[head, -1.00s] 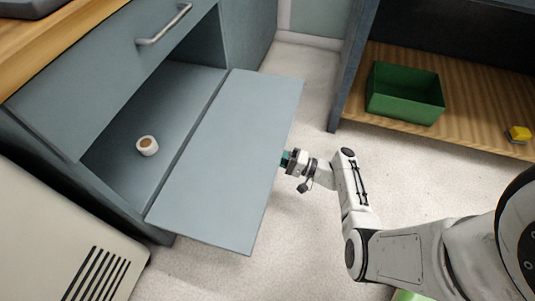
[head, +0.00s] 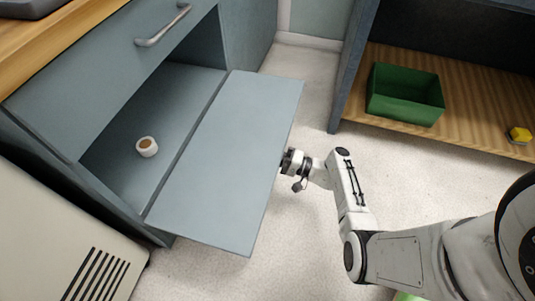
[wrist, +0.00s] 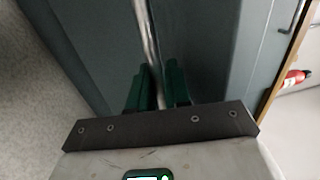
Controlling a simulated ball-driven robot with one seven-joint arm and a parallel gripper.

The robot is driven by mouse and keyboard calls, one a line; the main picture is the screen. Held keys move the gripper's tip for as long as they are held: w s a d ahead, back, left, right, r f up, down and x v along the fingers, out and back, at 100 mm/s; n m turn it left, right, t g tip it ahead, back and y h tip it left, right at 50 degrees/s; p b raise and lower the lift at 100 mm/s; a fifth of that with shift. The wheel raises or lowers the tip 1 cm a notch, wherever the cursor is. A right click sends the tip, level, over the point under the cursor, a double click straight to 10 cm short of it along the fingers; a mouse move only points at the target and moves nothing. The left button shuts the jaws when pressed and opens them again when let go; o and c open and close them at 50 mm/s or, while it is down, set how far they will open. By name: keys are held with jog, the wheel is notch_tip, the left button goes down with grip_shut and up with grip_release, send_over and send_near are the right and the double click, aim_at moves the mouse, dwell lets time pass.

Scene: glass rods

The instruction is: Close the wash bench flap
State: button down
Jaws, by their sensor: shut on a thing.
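The wash bench flap (head: 228,160) is a grey-blue panel hinged at its lower edge. It stands folded down and out from the bench, with the compartment (head: 165,100) behind it open. In the wrist view, a metal bar handle (wrist: 148,40) runs along the flap's outer face (wrist: 95,45). My gripper (wrist: 158,88) has its green fingers on both sides of this bar and is shut on it. In the head view, my gripper (head: 283,161) is at the flap's outer right edge; the handle and fingertips are mostly hidden by the flap.
A white roll with a brown centre (head: 147,147) is inside the compartment. A drawer with a bar handle (head: 163,26) is above it. A green bin (head: 404,112) and a yellow object (head: 519,135) sit on a wooden shelf at right. Pale floor lies between.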

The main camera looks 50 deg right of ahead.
jog(key=shift+r, duration=0.15)
jog(key=r+p, duration=0.1)
jog(key=p, duration=0.2)
jog(key=shift+s+r+g, duration=0.1)
jog(key=shift+r+g, duration=0.2)
jog(key=shift+r, duration=0.1)
jog(key=r+g+p, duration=0.1)
jog(key=r+p, duration=0.2)
jog(key=p, duration=0.2)
jog(key=r+g+h+p, duration=0.1)
jog(key=r+p, duration=0.2)
jog(key=p, duration=0.2)
jog(key=w+r+g+p, duration=0.1)
jog(key=r+g+p, duration=0.1)
jog(key=p, duration=0.3)
jog(key=shift+a+r+h, duration=0.15)
jog(key=shift+r+h, duration=0.15)
jog(key=shift+r, duration=0.2)
jog(key=w+a+r+g+h+p, duration=0.1)
jog(key=w+a+r+g+p, duration=0.2)
jog(key=w+r+p, duration=0.4)
jog(key=w+a+r+g+h+p, duration=0.2)
jog(key=w+r+g+p, duration=0.4)
jog(key=w, duration=0.5)
notch_tip(320, 180, up, 2)
jog(key=shift+w+a+r+p, duration=0.2)
jog(key=shift+a+p, duration=0.65)
jog(key=shift+p, duration=0.4)
